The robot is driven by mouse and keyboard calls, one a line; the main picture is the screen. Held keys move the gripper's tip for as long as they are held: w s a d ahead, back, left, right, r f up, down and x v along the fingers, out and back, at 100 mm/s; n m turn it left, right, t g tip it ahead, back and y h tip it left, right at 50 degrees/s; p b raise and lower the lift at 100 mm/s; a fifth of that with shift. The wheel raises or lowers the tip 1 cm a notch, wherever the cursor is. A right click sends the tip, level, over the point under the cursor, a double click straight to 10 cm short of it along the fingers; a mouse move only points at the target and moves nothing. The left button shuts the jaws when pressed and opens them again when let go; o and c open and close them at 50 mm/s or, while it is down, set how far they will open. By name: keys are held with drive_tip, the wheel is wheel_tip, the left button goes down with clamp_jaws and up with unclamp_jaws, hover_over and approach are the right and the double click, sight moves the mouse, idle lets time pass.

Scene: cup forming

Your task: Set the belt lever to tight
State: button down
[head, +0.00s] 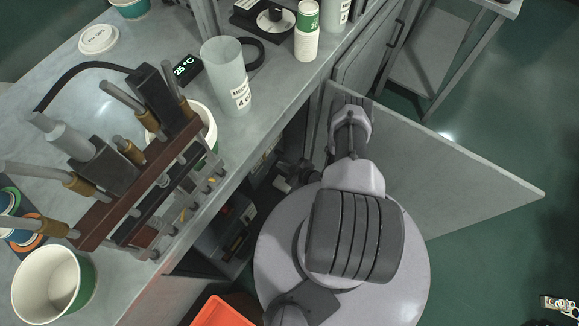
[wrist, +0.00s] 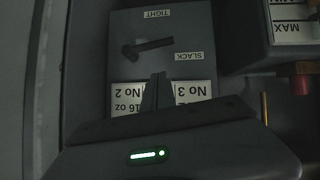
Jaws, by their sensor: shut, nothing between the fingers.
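The belt lever (wrist: 152,47) is a dark bar on a grey panel (wrist: 190,25) in the wrist view. Its pivot end is at the left and its bar points right, tilted slightly up, with its tip nearer the SLACK label (wrist: 188,56) than the TIGHT label (wrist: 157,13) at the top. The lettering appears upside down. My gripper (wrist: 157,82) is shut and empty, its fingertips below the lever in the picture and apart from it, in front of the number labels. In the head view my arm reaches towards the opening under the bench, and I cannot make out the lever there.
An open grey door (head: 450,175) stands right of the opening under the bench (head: 285,95). In the wrist view, a MAX-labelled box (wrist: 292,35) and a brass rod (wrist: 264,108) are at the right. An orange bin (head: 225,312) is at the head view's bottom.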

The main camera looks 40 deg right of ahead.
sight(274, 165)
drive_tip(key=w+f+b, duration=0.3)
drive_tip(key=f, duration=0.2)
drive_tip(key=shift+w+f, duration=0.15)
drive_tip(key=shift+f, duration=0.05)
drive_tip(key=shift+a, duration=0.1)
drive_tip(key=shift+a+f+b, duration=0.1)
drive_tip(key=shift+f+b, duration=0.35)
drive_tip(key=shift+b, duration=0.05)
wheel_tip(274, 165, down, 6)
drive_tip(key=d+b, duration=0.2)
drive_tip(key=b, duration=0.3)
drive_tip(key=shift+w+f+n+h, duration=0.2)
drive_tip(key=shift+w+n+h, duration=0.1)
drive_tip(key=shift+n+h, duration=0.1)
idle(0.5)
drive_tip(key=shift+d+b, duration=0.15)
drive_tip(key=shift+b, duration=0.15)
idle(0.5)
